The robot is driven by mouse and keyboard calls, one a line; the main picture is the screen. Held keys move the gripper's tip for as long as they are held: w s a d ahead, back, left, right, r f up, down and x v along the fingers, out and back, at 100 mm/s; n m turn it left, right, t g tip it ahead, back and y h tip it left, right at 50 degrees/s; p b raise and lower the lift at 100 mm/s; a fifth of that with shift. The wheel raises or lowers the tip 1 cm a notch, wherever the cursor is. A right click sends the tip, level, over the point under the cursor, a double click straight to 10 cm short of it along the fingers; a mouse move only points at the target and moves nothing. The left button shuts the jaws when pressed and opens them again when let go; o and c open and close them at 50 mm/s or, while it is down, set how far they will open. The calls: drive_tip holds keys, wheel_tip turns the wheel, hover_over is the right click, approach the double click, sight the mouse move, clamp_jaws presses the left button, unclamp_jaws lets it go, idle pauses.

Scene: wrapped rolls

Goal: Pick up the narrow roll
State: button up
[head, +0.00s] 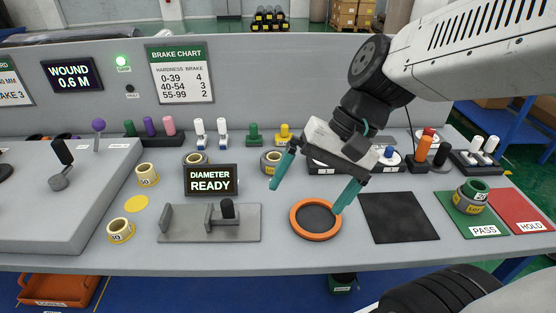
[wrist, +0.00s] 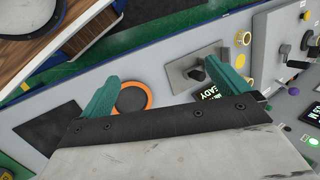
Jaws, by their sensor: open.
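Several wrapped rolls stand on the grey bench in the head view. A cream roll with a yellow label (head: 147,175) stands at left, and a similar, lower-looking roll (head: 120,231) stands nearer the front edge. I cannot tell for certain which is the narrow roll. Two more rolls stand further back, one behind the diameter display (head: 196,159) and one behind my gripper's left finger (head: 271,161). My gripper (head: 308,197) is open and empty above the orange-rimmed disc (head: 300,232). Its teal fingers also show in the wrist view (wrist: 160,75), apart from every roll.
A grey measuring fixture (head: 180,235) with a black knob stands before the display reading "DIAMETER READY" (head: 211,180). A black mat (head: 398,217) lies right of the disc. A green PASS mat (head: 483,230) bears stacked rolls; a red HOLD mat (head: 520,212) looks empty.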

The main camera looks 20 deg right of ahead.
drive_tip(key=w+a+f+m+t+y, duration=0.1)
drive_tip(key=w+a+f+m+y, duration=0.15)
drive_tip(key=w+m+y, duration=0.35)
drive_tip(key=m+t+h, duration=0.4)
drive_tip(key=m+t, duration=0.6)
drive_tip(key=m, duration=0.9)
approach(269, 156)
drive_tip(key=shift+s+a+f, duration=0.1)
drive_tip(key=shift+s+f, duration=0.05)
drive_tip(key=shift+s, duration=0.15)
drive_tip(key=shift+w+f, duration=0.25)
drive_tip(key=x, duration=0.7)
drive_tip(key=shift+w+r, duration=0.15)
drive_tip(key=shift+w, duration=0.15)
drive_tip(key=shift+t, duration=0.3)
drive_tip(key=c, duration=1.2)
drive_tip(key=shift+o, duration=0.2)
drive_tip(key=shift+r, duration=0.1)
